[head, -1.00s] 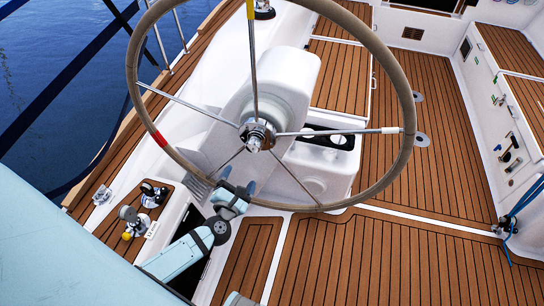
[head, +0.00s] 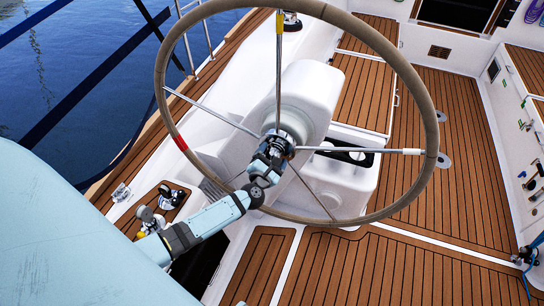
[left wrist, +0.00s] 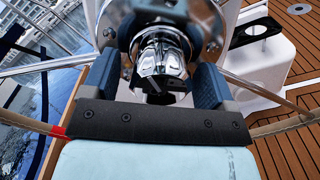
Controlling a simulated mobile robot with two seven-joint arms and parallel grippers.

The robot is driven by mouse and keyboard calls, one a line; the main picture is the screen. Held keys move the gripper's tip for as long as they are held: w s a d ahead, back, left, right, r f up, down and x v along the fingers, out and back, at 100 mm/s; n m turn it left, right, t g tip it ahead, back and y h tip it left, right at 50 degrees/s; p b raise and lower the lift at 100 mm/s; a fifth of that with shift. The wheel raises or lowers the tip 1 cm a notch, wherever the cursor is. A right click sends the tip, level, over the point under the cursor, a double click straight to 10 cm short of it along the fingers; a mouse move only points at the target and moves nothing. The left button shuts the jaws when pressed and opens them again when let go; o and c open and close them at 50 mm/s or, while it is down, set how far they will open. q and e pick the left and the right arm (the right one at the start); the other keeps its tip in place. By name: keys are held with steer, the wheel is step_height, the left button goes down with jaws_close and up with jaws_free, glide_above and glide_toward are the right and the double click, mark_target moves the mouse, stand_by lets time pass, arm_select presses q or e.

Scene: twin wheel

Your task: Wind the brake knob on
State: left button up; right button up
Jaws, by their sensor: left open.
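The brake knob (left wrist: 160,56) is a chrome, lobed knob at the centre of the steering wheel's hub. My left gripper (head: 275,143) is at the hub in the head view and largely hides the knob there. In the left wrist view its two blue-grey fingers stand apart, one on each side of the knob. The jaws are open, and I cannot tell whether either finger touches the knob. The steering wheel (head: 434,118) has a tan rim, metal spokes and a red band at its left. My right gripper is not in view.
A white pedestal (head: 312,92) stands behind the hub. The wheel's spokes and rim surround my left arm's reach. Winches (head: 172,196) sit on the left coaming.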

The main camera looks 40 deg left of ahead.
arm_select(q)
steer(key=c, duration=0.9)
